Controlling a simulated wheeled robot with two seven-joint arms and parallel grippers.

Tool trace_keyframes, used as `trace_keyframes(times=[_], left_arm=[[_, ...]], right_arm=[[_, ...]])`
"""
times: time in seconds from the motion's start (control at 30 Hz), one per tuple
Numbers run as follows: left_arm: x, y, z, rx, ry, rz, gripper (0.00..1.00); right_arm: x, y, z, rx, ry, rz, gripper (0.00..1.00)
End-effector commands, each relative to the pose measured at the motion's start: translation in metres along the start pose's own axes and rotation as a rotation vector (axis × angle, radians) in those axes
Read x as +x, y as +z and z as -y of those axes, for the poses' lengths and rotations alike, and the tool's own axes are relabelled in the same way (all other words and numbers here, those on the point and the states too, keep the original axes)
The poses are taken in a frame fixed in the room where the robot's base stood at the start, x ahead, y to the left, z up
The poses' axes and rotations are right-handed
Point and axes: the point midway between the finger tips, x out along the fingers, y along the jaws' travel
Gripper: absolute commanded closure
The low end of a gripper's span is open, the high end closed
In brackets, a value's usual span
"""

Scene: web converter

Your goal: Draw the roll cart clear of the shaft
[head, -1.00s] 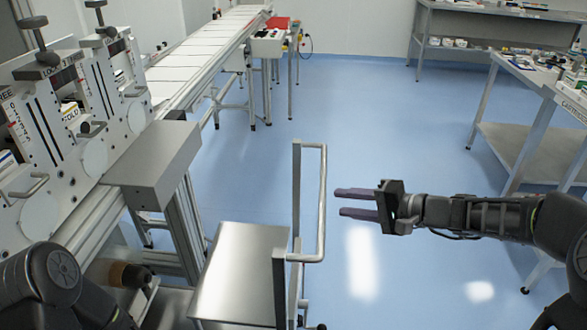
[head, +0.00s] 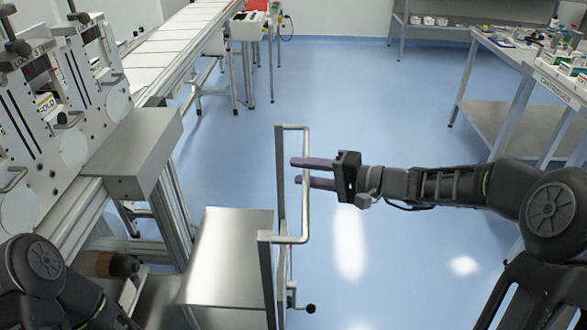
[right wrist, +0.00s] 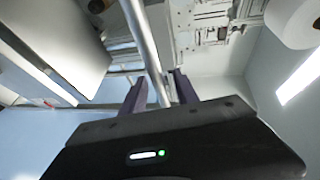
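The roll cart (head: 225,255) has a flat steel top and stands at the lower middle of the head view, beside the machine. Its upright handle frame (head: 280,200) rises on its right side, with a round grab bar (head: 304,205). My right gripper (head: 297,171) is open at that bar, its purple fingers reaching past it. In the right wrist view the bar (right wrist: 143,40) runs between the two fingers (right wrist: 159,88), with gaps visible. My left arm shows at the bottom left, but its gripper is out of view. I cannot make out the shaft clearly.
The converter (head: 60,130) and its steel box (head: 130,150) stand left of the cart. A long conveyor (head: 170,50) runs behind. A bench (head: 530,55) with small items is at the right. The blue floor (head: 390,110) between is clear.

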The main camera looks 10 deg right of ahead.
Motion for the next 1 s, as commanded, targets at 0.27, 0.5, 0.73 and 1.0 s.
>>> trace_keyframes(times=[0.27, 0.5, 0.73, 1.0], left_arm=[[-0.003, 0.0, -0.001, 0.0, 0.0, 0.0, 0.64], [-0.003, 0.0, -0.001, 0.0, 0.0, 0.0, 0.64], [-0.003, 0.0, -0.001, 0.0, 0.0, 0.0, 0.64], [-0.003, 0.0, -0.001, 0.0, 0.0, 0.0, 0.64]], right_arm=[[0.028, 0.0, 0.0, 0.0, 0.0, 0.0, 0.64], [0.029, 0.0, 0.0, 0.0, 0.0, -0.001, 0.64], [0.029, 0.0, 0.0, 0.0, 0.0, -0.001, 0.81], [0.029, 0.0, 0.0, 0.0, 0.001, -0.001, 1.0]])
